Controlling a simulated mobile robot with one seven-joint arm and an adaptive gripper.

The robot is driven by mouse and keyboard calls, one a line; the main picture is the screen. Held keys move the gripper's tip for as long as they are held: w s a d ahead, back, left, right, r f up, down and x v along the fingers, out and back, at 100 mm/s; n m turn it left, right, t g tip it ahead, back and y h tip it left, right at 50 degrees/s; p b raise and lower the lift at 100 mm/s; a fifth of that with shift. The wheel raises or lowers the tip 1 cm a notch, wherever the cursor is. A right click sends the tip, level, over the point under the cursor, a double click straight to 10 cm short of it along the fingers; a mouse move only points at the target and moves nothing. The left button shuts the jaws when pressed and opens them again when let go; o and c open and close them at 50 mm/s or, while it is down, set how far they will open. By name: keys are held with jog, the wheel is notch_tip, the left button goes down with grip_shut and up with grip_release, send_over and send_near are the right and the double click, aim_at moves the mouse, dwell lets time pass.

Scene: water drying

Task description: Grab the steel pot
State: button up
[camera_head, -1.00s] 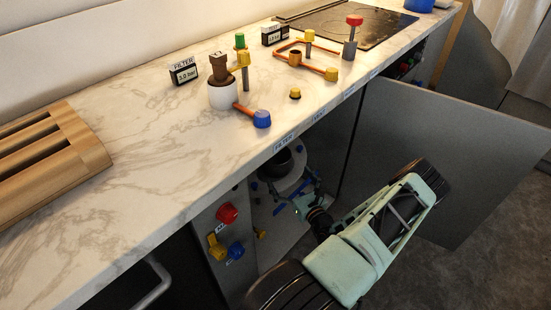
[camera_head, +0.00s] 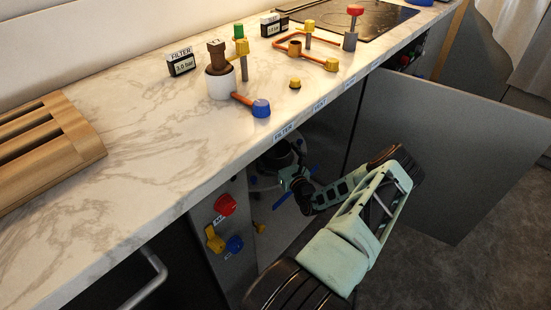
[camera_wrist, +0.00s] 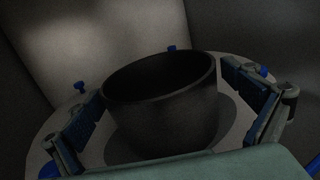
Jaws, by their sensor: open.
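The pot (camera_wrist: 165,118) is a dark, round, open vessel in the middle of the wrist view. It stands upright on a pale round plate (camera_wrist: 98,150) inside the cabinet. My gripper (camera_wrist: 168,95) is open, with one blue-padded finger to the left of the pot and the other to its right. A gap shows between the right finger and the pot; whether the left finger touches it I cannot tell. In the head view my gripper (camera_head: 292,176) is inside the cabinet under the counter, and the pot is mostly hidden in shadow there.
The marble counter (camera_head: 130,130) overhangs the cabinet opening. The open grey door (camera_head: 450,150) stands to the right of my arm. Red, yellow and blue knobs (camera_head: 224,205) project from the panel left of the opening. Small blue knobs (camera_wrist: 80,87) sit around the plate.

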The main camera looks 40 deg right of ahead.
jog(key=c, duration=1.5)
jog(key=shift+r, duration=0.1)
